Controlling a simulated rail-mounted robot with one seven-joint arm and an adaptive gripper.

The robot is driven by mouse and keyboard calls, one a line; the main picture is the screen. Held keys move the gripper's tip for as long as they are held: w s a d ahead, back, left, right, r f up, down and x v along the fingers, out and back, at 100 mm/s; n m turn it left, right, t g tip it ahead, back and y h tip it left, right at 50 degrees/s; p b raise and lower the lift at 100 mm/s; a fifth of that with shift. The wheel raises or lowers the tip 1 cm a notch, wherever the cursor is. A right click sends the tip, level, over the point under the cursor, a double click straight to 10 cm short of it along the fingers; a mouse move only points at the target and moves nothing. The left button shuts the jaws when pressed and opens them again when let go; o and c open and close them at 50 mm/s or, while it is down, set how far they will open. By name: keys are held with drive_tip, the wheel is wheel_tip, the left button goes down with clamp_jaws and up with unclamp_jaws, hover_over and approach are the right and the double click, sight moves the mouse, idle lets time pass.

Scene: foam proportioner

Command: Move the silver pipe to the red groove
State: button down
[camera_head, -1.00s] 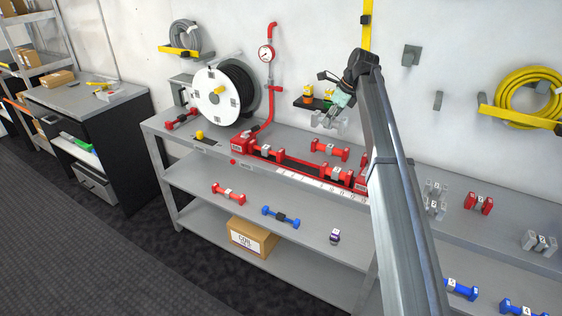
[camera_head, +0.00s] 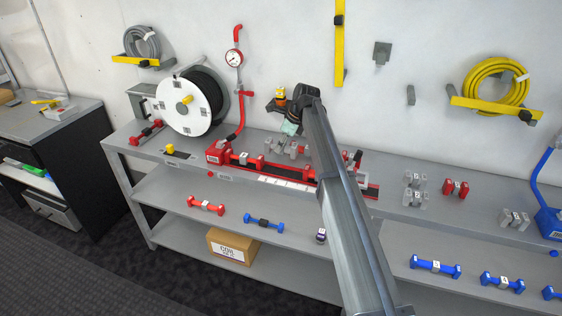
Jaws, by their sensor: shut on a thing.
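My gripper (camera_head: 290,130) hangs over the shelf's top, in front of the wall, and is shut on a silver pipe (camera_head: 294,150). The pipe is just below the fingers, close above or behind the red groove (camera_head: 270,172); I cannot tell if they touch. The groove is a long red channel with a dark bed, running right from a red base under the gauge. A red pipe with a grey middle (camera_head: 240,158) sits at its left end. My arm hides part of the groove's right side.
Other silver pieces (camera_head: 414,188) and a red piece (camera_head: 455,188) stand right of my arm. A hose reel (camera_head: 195,102) and a pressure gauge (camera_head: 233,58) are at the left. Red and blue pipes lie on the lower shelf. A blue unit (camera_head: 550,222) is at the far right.

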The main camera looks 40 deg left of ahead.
sight(289, 148)
drive_tip(key=shift+f+p, duration=0.7)
drive_tip(key=shift+f, duration=3.65)
drive_tip(key=shift+f, duration=0.1)
drive_tip(key=c, duration=0.7)
unclamp_jaws()
drive_tip(key=b+v, duration=0.2)
drive_tip(key=v, duration=1)
